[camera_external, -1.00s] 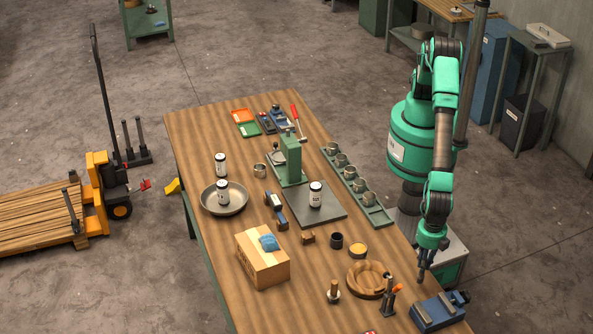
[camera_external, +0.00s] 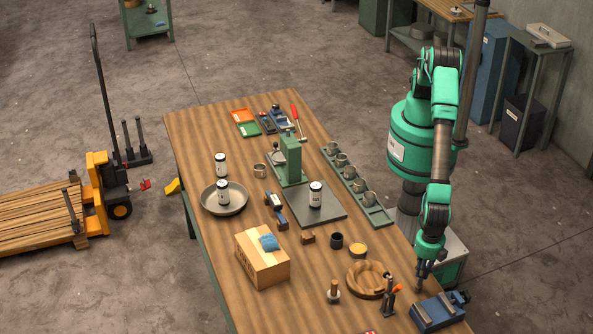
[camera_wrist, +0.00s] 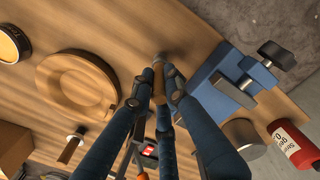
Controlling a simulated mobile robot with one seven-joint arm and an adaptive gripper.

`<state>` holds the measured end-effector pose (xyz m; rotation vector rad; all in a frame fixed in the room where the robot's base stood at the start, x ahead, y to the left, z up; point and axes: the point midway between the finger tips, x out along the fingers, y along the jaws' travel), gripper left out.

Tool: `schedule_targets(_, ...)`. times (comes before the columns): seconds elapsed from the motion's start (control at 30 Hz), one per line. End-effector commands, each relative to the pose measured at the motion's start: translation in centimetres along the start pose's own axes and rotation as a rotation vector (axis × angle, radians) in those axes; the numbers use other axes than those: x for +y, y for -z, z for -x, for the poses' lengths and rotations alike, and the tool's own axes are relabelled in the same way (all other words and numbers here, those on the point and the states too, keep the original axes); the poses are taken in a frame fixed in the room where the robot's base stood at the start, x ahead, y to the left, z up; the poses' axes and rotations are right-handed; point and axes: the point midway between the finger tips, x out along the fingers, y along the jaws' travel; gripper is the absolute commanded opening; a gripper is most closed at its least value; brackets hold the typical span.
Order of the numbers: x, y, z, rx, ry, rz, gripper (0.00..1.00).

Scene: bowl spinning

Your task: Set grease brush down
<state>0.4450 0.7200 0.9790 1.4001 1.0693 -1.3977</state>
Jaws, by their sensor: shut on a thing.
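My gripper (camera_external: 424,277) hangs low over the near right end of the workbench, just behind the blue vise (camera_external: 438,310). In the wrist view its dark blue fingers (camera_wrist: 156,98) are shut on the grease brush (camera_wrist: 158,77). The brush has a wooden handle, and its grey end (camera_wrist: 160,57) points down at the bench. I cannot tell whether that end touches the wood. The fingers hide part of the handle. In the external view the brush is too small to make out clearly.
The vise (camera_wrist: 238,85) is close on the right in the wrist view. A round wooden dish (camera_external: 370,279) and a tool stand (camera_external: 389,296) are to the left. An upright wooden-handled piece (camera_external: 333,292) stands farther left. A red can (camera_wrist: 293,143) shows at the wrist view's right.

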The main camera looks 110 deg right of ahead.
Motion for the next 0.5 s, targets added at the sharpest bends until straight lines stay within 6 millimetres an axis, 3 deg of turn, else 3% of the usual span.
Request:
schedule_targets(0.43, 0.00, 0.04, -0.40, 0.001, 0.000, 0.000, 0.00)
schedule_targets(0.47, 0.01, 0.04, -0.33, 0.001, 0.000, 0.000, 0.20)
schedule_targets(0.5, 0.00, 0.03, -0.32, 0.001, 0.000, 0.000, 0.28)
